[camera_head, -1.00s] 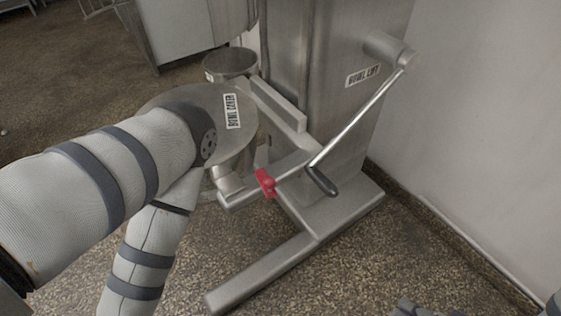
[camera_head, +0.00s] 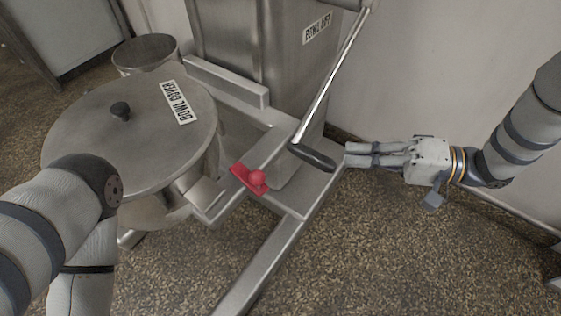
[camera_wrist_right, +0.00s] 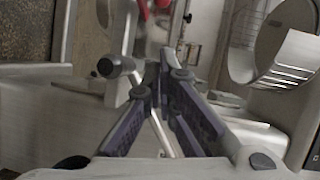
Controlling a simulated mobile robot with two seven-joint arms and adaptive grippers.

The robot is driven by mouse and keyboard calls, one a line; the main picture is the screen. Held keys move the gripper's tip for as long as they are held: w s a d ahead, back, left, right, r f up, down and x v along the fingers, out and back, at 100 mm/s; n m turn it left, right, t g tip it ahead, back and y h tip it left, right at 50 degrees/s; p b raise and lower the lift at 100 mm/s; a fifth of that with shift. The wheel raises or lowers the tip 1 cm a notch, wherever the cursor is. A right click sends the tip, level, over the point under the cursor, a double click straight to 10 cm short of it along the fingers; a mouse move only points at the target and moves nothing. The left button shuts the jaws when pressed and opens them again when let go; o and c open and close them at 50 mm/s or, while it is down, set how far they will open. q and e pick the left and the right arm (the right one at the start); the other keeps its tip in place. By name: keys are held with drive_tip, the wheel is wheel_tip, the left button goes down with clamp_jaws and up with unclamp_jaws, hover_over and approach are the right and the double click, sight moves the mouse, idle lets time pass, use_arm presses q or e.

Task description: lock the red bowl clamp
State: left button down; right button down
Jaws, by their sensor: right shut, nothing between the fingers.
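The red bowl clamp (camera_head: 250,178), a flat red piece with a round knob, sits on the metal arm of the mixer frame, right of the covered bowl. It also shows as red at the top of the right wrist view (camera_wrist_right: 150,8), partly cut off. My right gripper (camera_head: 350,154) is shut and empty, to the right of the clamp and apart from it, near the dark crank grip (camera_head: 312,157). In the right wrist view its fingers (camera_wrist_right: 165,75) come together. My left arm enters from the left in the head view; its gripper is not visible.
The bowl cover (camera_head: 85,135) with its black knob lies on the bowl at left. The bowl lift crank rod (camera_head: 335,75) slants down between my right gripper and the clamp. A wall stands at right. The floor in front of the frame foot is clear.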

drive_tip(key=shift+a, duration=0.1)
drive_tip(key=x, duration=0.9)
drive_tip(key=shift+a, duration=0.35)
drive_tip(key=shift+s+a+f, duration=0.15)
drive_tip(key=shift+s+a, duration=0.2)
drive_tip(key=shift+a, duration=0.25)
drive_tip(key=shift+s+a+f, duration=0.15)
drive_tip(key=shift+s+a, duration=0.15)
drive_tip(key=shift+a, duration=0.25)
drive_tip(key=shift+s+a+f, duration=0.15)
drive_tip(key=shift+s+a, duration=0.2)
drive_tip(key=shift+a, duration=0.25)
use_arm(q)
drive_tip(key=shift+w+r, duration=0.1)
drive_tip(key=shift+w, duration=0.05)
drive_tip(key=shift+w+a+r+p, duration=0.15)
drive_tip(key=shift+w+p, duration=0.05)
drive_tip(key=shift+p, duration=0.15)
use_arm(e)
drive_tip(key=shift+s+a+m+t, duration=0.1)
drive_tip(key=shift+s+m+t, duration=0.25)
drive_tip(key=shift+t, duration=0.25)
